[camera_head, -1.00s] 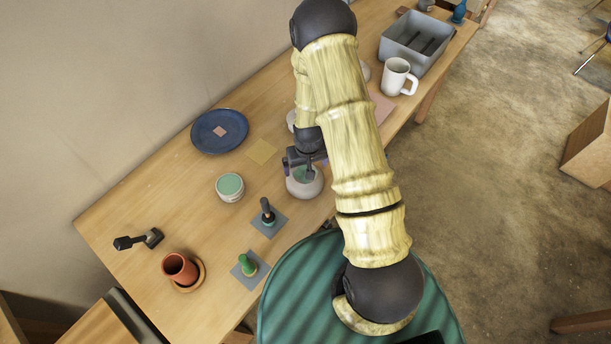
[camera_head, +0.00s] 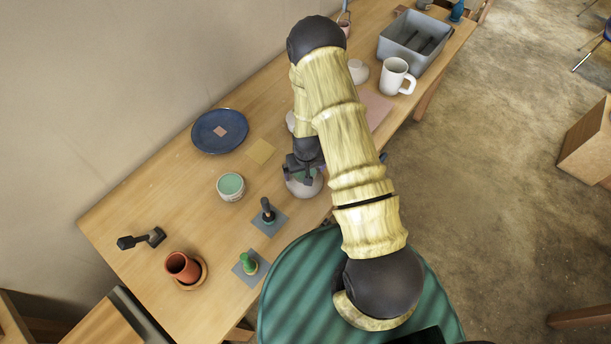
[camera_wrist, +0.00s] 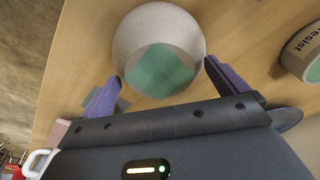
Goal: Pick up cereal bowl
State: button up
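A round pale bowl (camera_head: 304,189) with green inside sits near the table's front edge, which I take to be the cereal bowl. My gripper (camera_head: 303,172) is right above it and hides part of its top. In the wrist view the bowl (camera_wrist: 128,45) lies between and just beyond the two purple fingertips of my gripper (camera_wrist: 162,72). The fingers are open, one on each side of the bowl. I cannot tell whether either finger touches it.
A jar with green contents (camera_head: 231,194) stands left of the bowl; its lettering shows in the wrist view. A dark-handled tool on a grey square (camera_head: 267,212) is close by. A blue plate (camera_head: 205,142), white mug (camera_head: 394,78) and grey bin (camera_head: 404,52) are farther back.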

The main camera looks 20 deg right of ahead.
aim_at(304, 173)
jog(key=c, duration=0.6)
jog(key=shift+c, duration=0.3)
jog(key=shift+r+b, duration=0.35)
jog(key=shift+r, duration=0.45)
jog(key=c, duration=1.2)
jog(key=shift+o, duration=0.4)
notch_tip(304, 173, up, 8)
jog(key=b, duration=0.2)
jog(key=shift+r, duration=0.25)
